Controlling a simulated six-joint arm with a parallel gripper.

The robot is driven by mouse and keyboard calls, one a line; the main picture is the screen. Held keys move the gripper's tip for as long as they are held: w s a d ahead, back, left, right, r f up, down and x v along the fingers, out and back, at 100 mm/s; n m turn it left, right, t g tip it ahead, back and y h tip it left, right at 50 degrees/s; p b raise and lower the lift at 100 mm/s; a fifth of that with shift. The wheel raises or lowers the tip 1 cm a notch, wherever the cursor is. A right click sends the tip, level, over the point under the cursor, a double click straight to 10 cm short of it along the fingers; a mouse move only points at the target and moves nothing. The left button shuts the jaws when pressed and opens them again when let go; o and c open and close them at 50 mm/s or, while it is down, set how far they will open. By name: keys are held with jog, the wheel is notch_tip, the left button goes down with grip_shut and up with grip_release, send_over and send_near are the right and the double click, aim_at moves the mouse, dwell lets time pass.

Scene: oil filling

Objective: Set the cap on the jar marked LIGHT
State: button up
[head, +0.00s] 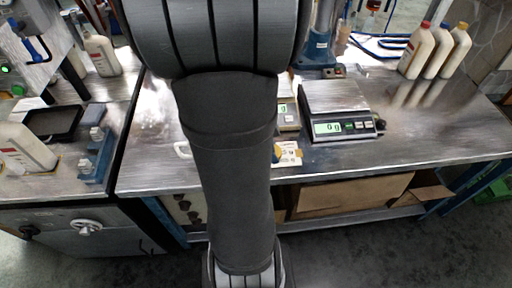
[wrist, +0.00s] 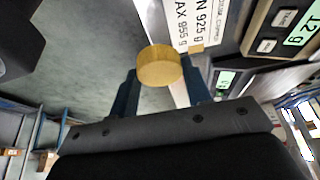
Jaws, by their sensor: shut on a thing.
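My gripper (wrist: 161,80) is shut on a round gold-yellow cap (wrist: 160,67) in the wrist view, one dark finger on each side of it. The cap is held near the edge of the steel bench, with grey floor behind it on the left. In the head view my arm covers most of the gripper; a small yellow patch shows beside it, too little to identify. I cannot make out a jar marked LIGHT in either view; the arm hides the middle of the bench.
A scale (head: 341,128) reading 0 g stands on the steel bench (head: 440,135), with a second scale (head: 288,115) partly behind my arm. A printed card (head: 289,154) lies at the front edge. Several white bottles (head: 417,52) stand back right. The bench's right part is clear.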

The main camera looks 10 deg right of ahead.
jog(key=shift+s+d+r, duration=0.4)
jog(key=shift+d+r, duration=0.1)
jog(key=shift+d, duration=0.15)
jog(key=shift+w+r, duration=0.15)
jog(key=shift+w, duration=0.05)
jog(key=w+a+r+n+t, duration=0.1)
jog(key=w+a+r+n, duration=0.2)
jog(key=w, duration=0.6)
jog(key=shift+w+a+r, duration=0.15)
jog(key=shift+w+a, duration=0.2)
jog(key=shift+a, duration=0.8)
jog(key=w+a+r+n, duration=0.1)
jog(key=w+a, duration=0.1)
jog(key=w+a+r+n, duration=0.1)
jog(key=w+a, duration=0.1)
jog(key=w+a+n+t, duration=0.1)
jog(key=w+a, duration=0.1)
jog(key=w, duration=0.1)
jog(key=shift+a+r+y, duration=0.3)
jog(key=shift+a+r, duration=0.1)
jog(key=shift+f, duration=1.6)
jog(key=shift+f, duration=1.05)
jog(key=o, duration=1.5)
